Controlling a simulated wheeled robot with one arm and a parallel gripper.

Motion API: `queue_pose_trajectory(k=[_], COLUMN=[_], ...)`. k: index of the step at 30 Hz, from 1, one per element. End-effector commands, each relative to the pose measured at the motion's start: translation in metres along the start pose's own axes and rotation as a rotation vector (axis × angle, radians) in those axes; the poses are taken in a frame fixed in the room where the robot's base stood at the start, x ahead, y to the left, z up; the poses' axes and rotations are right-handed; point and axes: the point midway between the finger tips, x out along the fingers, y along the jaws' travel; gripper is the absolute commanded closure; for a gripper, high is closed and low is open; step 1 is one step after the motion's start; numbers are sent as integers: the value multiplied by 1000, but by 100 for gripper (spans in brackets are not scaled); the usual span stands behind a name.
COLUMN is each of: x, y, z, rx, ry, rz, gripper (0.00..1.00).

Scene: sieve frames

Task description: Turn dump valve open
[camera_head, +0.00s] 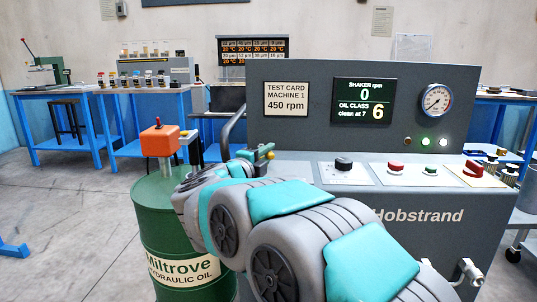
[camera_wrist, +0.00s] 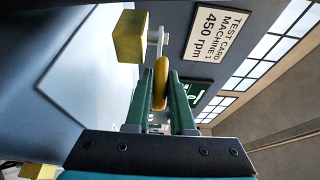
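The dump valve seems to be the yellow-handled fitting at the left side of the grey machine, but no label on it shows. In the wrist view it has a yellow block (camera_wrist: 130,38) on a short pale stem and a rounded yellow handle (camera_wrist: 160,84). My gripper (camera_wrist: 160,90) has its two green fingers on either side of that handle, with no clear gap, so it looks shut on it. In the head view my arm hides most of the fitting; a small yellow part (camera_head: 269,154) shows beyond my wrist.
The grey machine (camera_head: 420,225) carries a display reading shaker 0 rpm and oil class 6, a gauge (camera_head: 435,100), and several knobs and buttons on its ledge. A green oil drum (camera_head: 165,222) with an orange-topped unit (camera_head: 160,141) stands left of my arm. Floor further left is mostly clear.

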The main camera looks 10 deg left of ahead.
Motion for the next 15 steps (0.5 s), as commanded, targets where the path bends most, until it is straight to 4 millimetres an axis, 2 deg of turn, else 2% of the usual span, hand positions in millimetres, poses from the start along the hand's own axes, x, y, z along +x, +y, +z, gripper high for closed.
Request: queue_pose_trajectory(k=[1,7,15], x=[0,0,-1], y=[0,0,0], z=[0,0,-1], rx=[0,1,1], ry=[-1,1,2], rz=[0,0,0], gripper=[72,50,50])
